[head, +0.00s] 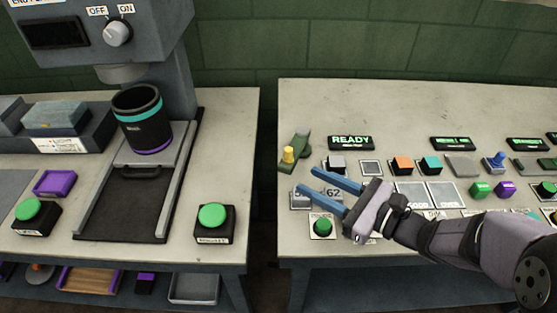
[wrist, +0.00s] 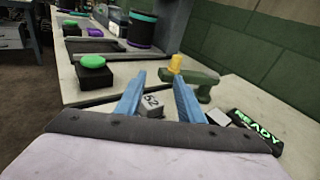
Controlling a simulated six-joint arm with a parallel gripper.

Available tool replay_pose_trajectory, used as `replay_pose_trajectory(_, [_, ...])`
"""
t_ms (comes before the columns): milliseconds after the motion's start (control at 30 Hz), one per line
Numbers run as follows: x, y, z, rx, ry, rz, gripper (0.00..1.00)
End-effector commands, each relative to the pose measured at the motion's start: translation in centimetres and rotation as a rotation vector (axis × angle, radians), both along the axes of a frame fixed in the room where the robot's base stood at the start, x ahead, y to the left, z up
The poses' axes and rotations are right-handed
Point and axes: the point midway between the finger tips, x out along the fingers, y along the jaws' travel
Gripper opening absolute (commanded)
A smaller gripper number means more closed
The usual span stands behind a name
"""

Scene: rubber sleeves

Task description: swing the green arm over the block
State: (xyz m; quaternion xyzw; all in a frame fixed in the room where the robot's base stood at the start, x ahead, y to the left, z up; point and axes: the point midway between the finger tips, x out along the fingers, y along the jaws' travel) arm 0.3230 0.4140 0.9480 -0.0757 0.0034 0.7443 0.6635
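The green arm (head: 302,147) with a yellow knob lies at the left end of the right-hand panel. In the wrist view the green arm (wrist: 203,80) is ahead of the right fingertip, its yellow knob toward the left. A small grey block with a number (wrist: 150,104) shows between the fingers in the wrist view, and the numbered face (head: 333,191) is between them in the head view. The green arm is off to the side of this block. My gripper (head: 306,181) has its blue fingers apart and empty, pointing left; it also shows in the wrist view (wrist: 159,78).
A READY display (head: 350,143) stands behind a grey-topped block (head: 336,163). A green button (head: 322,226) is close below the fingers. Several coloured blocks and switches fill the panel to the right. A gap separates this table from the left one, which has a press and black cup (head: 142,118).

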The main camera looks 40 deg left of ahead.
Motion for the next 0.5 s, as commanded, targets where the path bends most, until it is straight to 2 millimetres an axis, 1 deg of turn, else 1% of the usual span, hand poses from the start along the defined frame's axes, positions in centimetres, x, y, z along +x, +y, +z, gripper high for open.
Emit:
replay_pose_trajectory(33, [0.5, 0.7, -0.7, 0.028, 0.03, -0.022, 0.35])
replay_pose_trajectory(200, [1.7, 2.0, -0.3, 0.095, 0.09, -0.08, 0.35])
replay_pose_trajectory(500, [2.1, 2.5, 0.0, 0.112, 0.105, -0.095, 0.35])
